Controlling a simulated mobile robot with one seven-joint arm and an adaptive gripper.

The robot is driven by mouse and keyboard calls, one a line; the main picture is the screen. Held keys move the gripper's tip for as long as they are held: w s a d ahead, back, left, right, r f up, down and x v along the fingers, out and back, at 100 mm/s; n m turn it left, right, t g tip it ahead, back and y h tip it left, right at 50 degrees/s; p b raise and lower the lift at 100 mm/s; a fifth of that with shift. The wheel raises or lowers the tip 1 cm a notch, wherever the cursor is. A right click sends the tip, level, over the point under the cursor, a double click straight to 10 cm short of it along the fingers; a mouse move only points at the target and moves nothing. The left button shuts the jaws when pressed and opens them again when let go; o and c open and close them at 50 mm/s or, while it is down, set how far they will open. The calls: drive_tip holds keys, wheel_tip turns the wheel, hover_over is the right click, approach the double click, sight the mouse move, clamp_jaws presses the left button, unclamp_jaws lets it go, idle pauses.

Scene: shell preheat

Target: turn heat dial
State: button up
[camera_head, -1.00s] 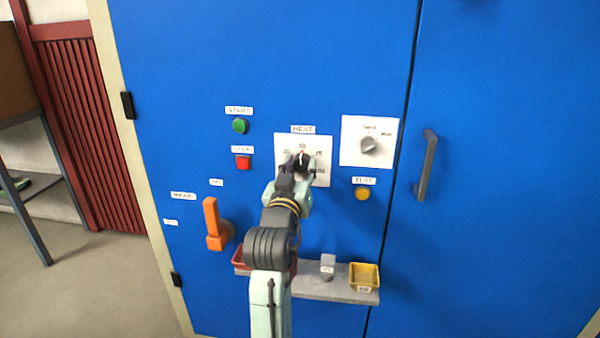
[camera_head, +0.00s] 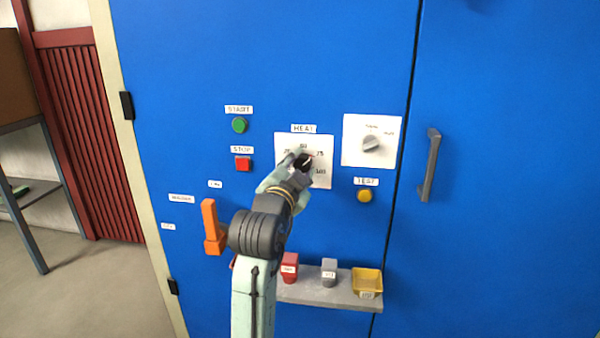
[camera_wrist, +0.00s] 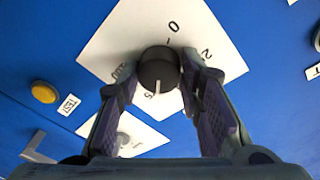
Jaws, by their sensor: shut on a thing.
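The heat dial (camera_head: 303,161) is a black round knob with a white pointer line, on a white plate (camera_head: 324,145) labelled HEAT. In the head view its pointer leans up and to the right, between the top mark and the right one. My gripper (camera_head: 299,168) reaches up to it and partly covers the plate's lower left. In the wrist view the knob (camera_wrist: 159,70) sits between the two fingertips of my gripper (camera_wrist: 160,78), which is shut on it. The pointer shows at the knob's lower edge there.
Green START (camera_head: 239,125) and red STOP (camera_head: 243,164) buttons are left of the plate. A second grey dial (camera_head: 371,144) and a yellow TEST button (camera_head: 364,196) are right. An orange lever (camera_head: 211,226) stands lower left. A shelf (camera_head: 325,292) below holds small containers.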

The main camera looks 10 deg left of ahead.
drive_tip(key=shift+m+b, duration=0.35)
drive_tip(key=shift+m, duration=0.65)
drive_tip(key=o, duration=1.2)
drive_tip(key=s, duration=0.4)
drive_tip(key=s+a, duration=0.1)
drive_tip(key=s, duration=0.3)
drive_tip(key=s+a, duration=0.1)
drive_tip(key=s, duration=0.3)
drive_tip(key=shift+w, duration=0.1)
